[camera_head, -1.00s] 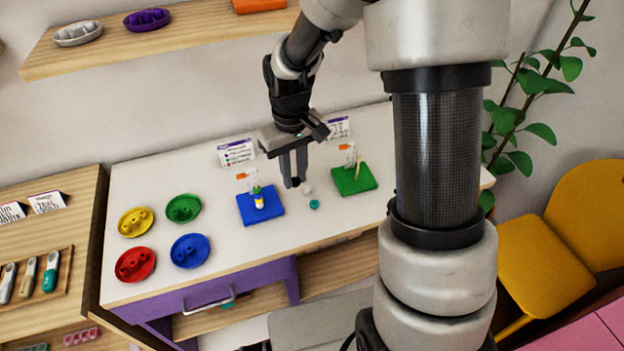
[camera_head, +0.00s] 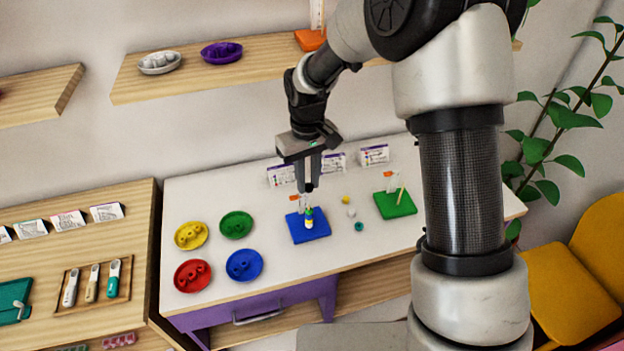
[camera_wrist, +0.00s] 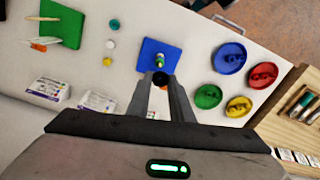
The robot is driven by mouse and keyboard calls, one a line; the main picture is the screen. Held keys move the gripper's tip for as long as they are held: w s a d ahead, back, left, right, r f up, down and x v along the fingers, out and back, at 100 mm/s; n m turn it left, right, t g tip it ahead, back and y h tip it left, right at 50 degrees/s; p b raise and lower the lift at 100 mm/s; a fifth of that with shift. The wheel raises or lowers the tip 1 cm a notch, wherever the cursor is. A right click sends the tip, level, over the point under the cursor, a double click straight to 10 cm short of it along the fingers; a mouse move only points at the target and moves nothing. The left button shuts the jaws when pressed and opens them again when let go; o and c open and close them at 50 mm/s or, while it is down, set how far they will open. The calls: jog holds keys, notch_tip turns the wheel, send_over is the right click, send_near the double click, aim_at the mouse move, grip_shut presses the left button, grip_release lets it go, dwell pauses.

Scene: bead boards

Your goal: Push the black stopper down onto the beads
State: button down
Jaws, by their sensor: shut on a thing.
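My gripper (camera_head: 309,184) is shut on the small black stopper (camera_head: 308,188), holding it upright between its fingertips. The stopper also shows in the wrist view (camera_wrist: 160,78). The blue board (camera_head: 301,236) lies on the white table, with a short stack of beads (camera_head: 309,218) standing on it; yellow and green show in the stack. In the head view the gripper is above this stack, and the stopper looks apart from the beads. In the wrist view the stack (camera_wrist: 159,60) lies just beyond the stopper. The stack's peg is not clearly seen.
A green board (camera_head: 398,205) with a wooden peg stands to the right. Loose yellow (camera_head: 346,199), white (camera_head: 351,211) and teal (camera_head: 359,227) beads lie between the boards. Several coloured dishes, including a blue one (camera_head: 244,265), are to the left. Cards (camera_head: 281,175) stand behind.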

jog(key=shift+f+b, duration=1.45)
jog(key=shift+f, duration=0.95)
jog(key=shift+f+b, duration=0.95)
jog(key=shift+f, duration=0.3)
jog(key=c, duration=1.5)
grip_release()
jog(key=shift+r, duration=0.1)
notch_tip(320, 180, up, 17)
jog(key=shift+r, duration=0.1)
